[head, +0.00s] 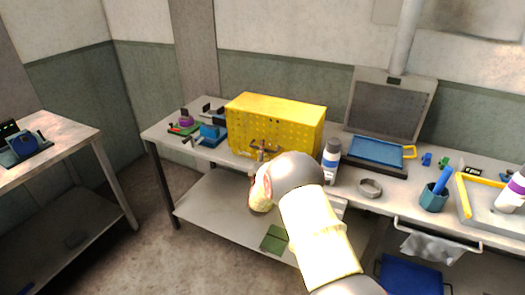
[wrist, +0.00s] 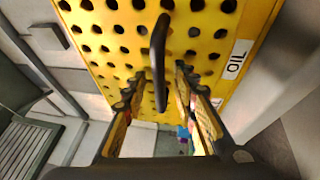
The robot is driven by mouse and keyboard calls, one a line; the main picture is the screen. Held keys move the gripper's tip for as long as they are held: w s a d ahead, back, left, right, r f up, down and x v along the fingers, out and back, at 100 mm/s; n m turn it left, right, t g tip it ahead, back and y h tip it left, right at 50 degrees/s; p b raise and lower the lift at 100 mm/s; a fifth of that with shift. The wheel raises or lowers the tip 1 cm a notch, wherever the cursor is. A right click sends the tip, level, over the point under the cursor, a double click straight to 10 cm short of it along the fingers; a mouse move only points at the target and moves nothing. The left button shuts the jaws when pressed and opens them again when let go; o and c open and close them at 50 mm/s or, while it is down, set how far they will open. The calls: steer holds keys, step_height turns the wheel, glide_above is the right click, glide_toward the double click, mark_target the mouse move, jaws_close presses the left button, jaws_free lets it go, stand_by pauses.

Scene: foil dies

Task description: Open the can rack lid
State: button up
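The can rack is a yellow perforated box (head: 275,108) on the workbench in the head view, and it looks closed. In the wrist view its yellow face with round holes (wrist: 105,40) fills the upper middle, with a white OIL label (wrist: 236,59) at the right. A dark bar handle (wrist: 159,55) stands out from this face. My gripper (wrist: 158,84) is open, with one finger on each side of the handle's lower end and a gap to each side. In the head view my gripper (head: 262,151) is at the box's front, partly hidden by my arm.
A blue tray (head: 376,151) and a grey ring (head: 369,188) lie farther right. Small coloured tools (head: 186,122) sit left of the box. A lower shelf (head: 215,204) runs below.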

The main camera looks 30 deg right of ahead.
steer(key=shift+c, duration=1.2)
steer(key=c, duration=0.4)
jaws_close()
